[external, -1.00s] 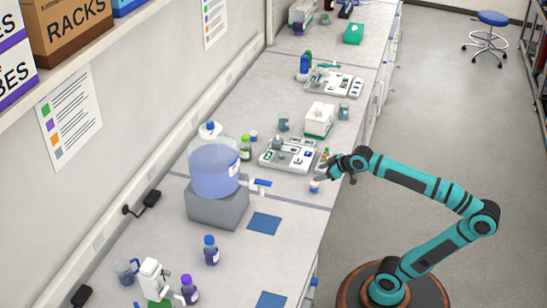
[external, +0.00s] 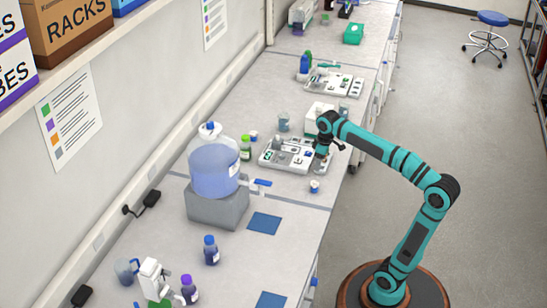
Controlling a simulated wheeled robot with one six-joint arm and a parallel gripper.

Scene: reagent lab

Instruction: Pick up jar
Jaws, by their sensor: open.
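A small white jar with a blue lid (external: 314,186) stands upright on the bench near its right edge, in front of the white tray. Another small blue-lidded container (external: 253,135) stands behind the tray, next to a green-capped bottle. My gripper (external: 321,160) points down over the right end of the tray, above and behind the front jar and apart from it. Its jaws are open. The arm covers part of the tray's right end, so what stands right under the fingers is hard to tell.
The white tray (external: 266,158) holds several small items. A white box (external: 317,116) and beakers stand behind it. A large blue-liquid carboy (external: 214,170) on a grey block stands left, its tap reaching toward the jar. Blue mats (external: 264,223) lie in front.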

